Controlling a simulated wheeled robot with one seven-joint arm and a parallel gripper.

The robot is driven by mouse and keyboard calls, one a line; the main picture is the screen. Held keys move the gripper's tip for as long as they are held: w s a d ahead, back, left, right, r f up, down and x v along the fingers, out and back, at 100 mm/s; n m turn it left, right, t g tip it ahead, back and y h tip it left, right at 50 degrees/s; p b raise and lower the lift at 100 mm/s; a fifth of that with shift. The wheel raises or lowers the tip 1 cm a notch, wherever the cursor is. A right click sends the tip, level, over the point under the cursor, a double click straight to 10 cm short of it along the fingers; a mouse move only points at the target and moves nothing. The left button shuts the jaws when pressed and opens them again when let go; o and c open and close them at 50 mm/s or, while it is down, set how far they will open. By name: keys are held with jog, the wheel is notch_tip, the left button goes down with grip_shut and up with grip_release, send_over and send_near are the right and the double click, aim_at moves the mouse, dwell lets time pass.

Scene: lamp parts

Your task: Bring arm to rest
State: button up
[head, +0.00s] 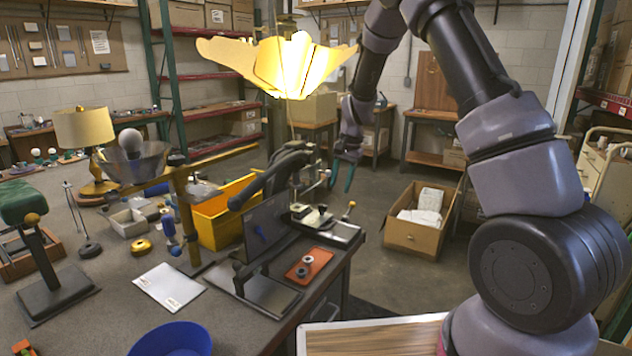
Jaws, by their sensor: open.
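My arm rises from the lower right of the head view, bends over at the top and hangs down towards the middle. My gripper (342,177) is at its lower end, pointing down, with its dark teal fingers apart. I see nothing between the fingers. It appears just right of the clamp-like fixture (287,172) at the workbench's right edge; how far apart they are in depth I cannot tell. A glowing yellow petal lampshade (285,68) hangs at the upper middle, left of my forearm.
The workbench (110,300) holds a yellow bin (222,212), a lamp with a beige shade (84,128), a blue bowl (172,340) and an orange tray (309,266). A cardboard box (420,236) stands on the floor to the right. Bare floor shows around the box.

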jog(key=s+d+r+n+t+y, duration=0.1)
jog(key=s+d+r, duration=0.2)
jog(key=s+r, duration=0.6)
jog(key=s+d+r+t, duration=0.1)
jog(key=s+d+r, duration=0.25)
jog(key=r, duration=0.95)
jog(key=s+d+r+n+t, duration=0.1)
jog(key=s+d+r, duration=0.1)
jog(key=s, duration=0.8)
jog(key=s+d+r+n+t, duration=0.1)
jog(key=s+d+r+t, duration=0.1)
jog(key=s, duration=0.8)
jog(key=shift+s+r+t+h, duration=0.3)
jog(key=shift+s+r+h, duration=0.1)
jog(key=shift+r, duration=0.5)
